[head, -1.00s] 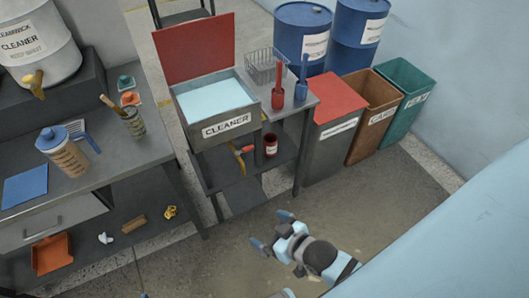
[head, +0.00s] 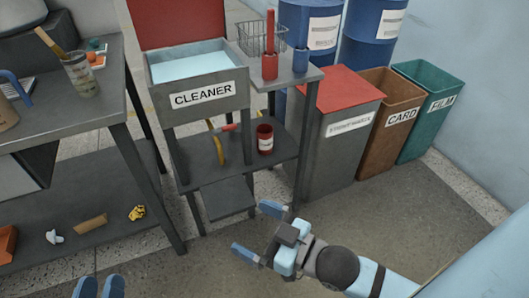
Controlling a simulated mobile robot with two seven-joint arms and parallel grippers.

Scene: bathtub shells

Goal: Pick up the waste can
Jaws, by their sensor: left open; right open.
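A small red can (head: 265,138) with a white label stands upright on the lower shelf (head: 238,152) of the cleaner stand. Its label is too small to read, so I cannot tell for sure that it is the waste can. My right gripper (head: 258,231) is open and empty, with blue fingertips apart, over the floor in front of the stand. It appears below the can in the picture and apart from it. My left gripper (head: 99,287) shows only its two blue fingertips at the bottom left edge. It is open, with nothing between the fingertips.
A grey bin with a red lid (head: 340,88), a brown CARD bin (head: 388,115) and a green FILM bin (head: 425,112) stand right of the stand. A curved yellow-and-red tool (head: 218,145) lies left of the can. A dark workbench (head: 85,105) fills the left. Floor is clear at front right.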

